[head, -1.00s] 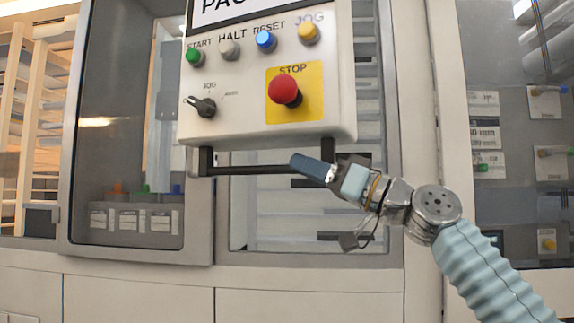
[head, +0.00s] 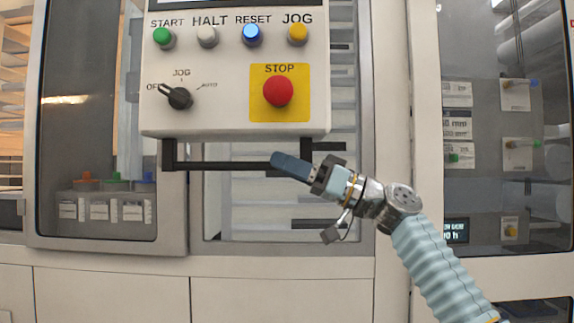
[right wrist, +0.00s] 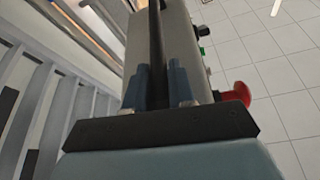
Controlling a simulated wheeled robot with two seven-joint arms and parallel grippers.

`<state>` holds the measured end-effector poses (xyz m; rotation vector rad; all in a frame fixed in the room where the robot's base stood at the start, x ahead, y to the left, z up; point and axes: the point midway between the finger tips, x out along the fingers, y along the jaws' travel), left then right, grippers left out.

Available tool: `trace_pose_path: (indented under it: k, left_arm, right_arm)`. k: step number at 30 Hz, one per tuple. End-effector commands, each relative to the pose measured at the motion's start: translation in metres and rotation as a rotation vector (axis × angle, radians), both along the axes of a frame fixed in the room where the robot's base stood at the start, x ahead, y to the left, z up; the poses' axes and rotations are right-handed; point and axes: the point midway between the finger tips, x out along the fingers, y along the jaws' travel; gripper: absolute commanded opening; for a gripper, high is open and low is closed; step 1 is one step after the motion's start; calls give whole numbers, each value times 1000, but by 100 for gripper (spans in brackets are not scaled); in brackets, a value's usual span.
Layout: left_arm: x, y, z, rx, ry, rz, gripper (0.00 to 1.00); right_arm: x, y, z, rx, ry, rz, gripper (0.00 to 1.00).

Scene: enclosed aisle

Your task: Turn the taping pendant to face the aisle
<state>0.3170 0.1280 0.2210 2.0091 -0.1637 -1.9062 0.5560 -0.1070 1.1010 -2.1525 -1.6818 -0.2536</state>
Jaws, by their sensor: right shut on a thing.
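The taping pendant (head: 215,117) is a pale box with a row of coloured buttons, a black selector knob and a red STOP button on a yellow patch. In the head view its face is turned almost squarely to me. A black handle bar (head: 225,166) runs under its lower edge. My right gripper (head: 285,164) is shut on the right part of this bar. The right wrist view shows the two blue fingers (right wrist: 160,86) on either side of the dark bar (right wrist: 156,60), with the pendant's side and red button (right wrist: 237,94) beyond. My left gripper is not in view.
Behind the pendant is a pale machine front with a glazed door (head: 95,130) at left, small bins behind it. Another dark window (head: 510,130) with labels is at right. The right wrist view shows open tiled floor (right wrist: 265,45) and slatted rails (right wrist: 50,110) at left.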

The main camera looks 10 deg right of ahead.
Motion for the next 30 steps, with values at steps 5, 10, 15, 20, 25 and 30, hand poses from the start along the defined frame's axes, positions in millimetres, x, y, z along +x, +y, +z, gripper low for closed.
trace_pose_path:
  k: [5,10,15,20,25,30]
  left_arm:
    - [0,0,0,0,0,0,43]
    - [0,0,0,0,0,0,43]
    - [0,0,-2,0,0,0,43]
    - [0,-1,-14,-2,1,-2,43]
    - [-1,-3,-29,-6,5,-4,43]
    - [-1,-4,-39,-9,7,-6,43]
  right_arm:
    - [0,1,-1,-1,1,1,44]
    - [0,1,0,-1,0,0,44]
    - [-1,-2,-3,-1,0,0,44]
    - [-6,-24,-14,-2,0,-4,44]
    - [-17,-61,-31,-2,0,-5,44]
    - [-27,-95,-45,-2,1,-3,44]
